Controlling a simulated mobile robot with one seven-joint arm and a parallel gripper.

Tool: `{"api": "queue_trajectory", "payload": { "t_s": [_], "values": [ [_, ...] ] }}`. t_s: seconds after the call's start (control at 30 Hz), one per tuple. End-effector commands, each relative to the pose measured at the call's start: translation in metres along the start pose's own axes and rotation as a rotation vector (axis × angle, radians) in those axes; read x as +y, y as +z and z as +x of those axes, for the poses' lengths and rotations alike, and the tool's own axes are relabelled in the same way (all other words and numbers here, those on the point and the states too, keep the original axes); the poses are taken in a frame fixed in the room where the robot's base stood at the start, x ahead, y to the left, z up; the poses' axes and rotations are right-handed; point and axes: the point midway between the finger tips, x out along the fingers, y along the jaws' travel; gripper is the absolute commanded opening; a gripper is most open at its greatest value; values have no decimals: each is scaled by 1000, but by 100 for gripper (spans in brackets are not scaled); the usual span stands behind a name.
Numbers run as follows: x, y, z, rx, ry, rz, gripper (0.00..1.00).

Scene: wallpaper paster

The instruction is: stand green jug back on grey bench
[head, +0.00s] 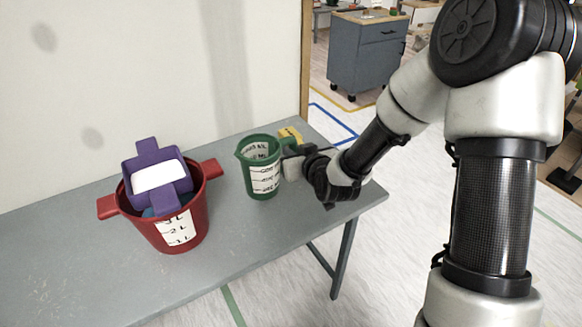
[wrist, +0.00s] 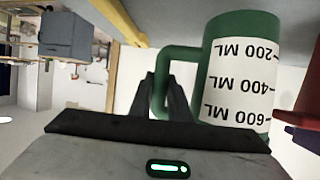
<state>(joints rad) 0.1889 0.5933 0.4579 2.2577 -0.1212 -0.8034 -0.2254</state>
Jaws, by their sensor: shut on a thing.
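The green jug (head: 250,172) is upright at the right part of the grey bench (head: 240,240), with a white measuring label on its side. My gripper (head: 292,164) comes from the right and is shut on the jug's handle. In the wrist view the jug (wrist: 212,40) appears upside down, and its handle passes between the dark fingers of my gripper (wrist: 166,98). The jug's base is at or just above the bench top; I cannot tell whether it touches. The fingertips are partly hidden in the head view.
A red bucket (head: 185,232) with a purple container (head: 147,150) in its mouth stands left of the jug. A yellow object (head: 290,134) lies just behind the jug. The bench front is clear. A blue-grey cabinet (head: 360,58) stands on the floor behind.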

Motion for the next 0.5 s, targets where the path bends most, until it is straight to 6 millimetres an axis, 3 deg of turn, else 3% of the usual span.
{"api": "queue_trajectory", "payload": {
  "t_s": [0.2,0.5],
  "values": [
    [0,35,14,-2,-1,2,0],
    [0,37,15,1,0,0,0]
  ]
}}
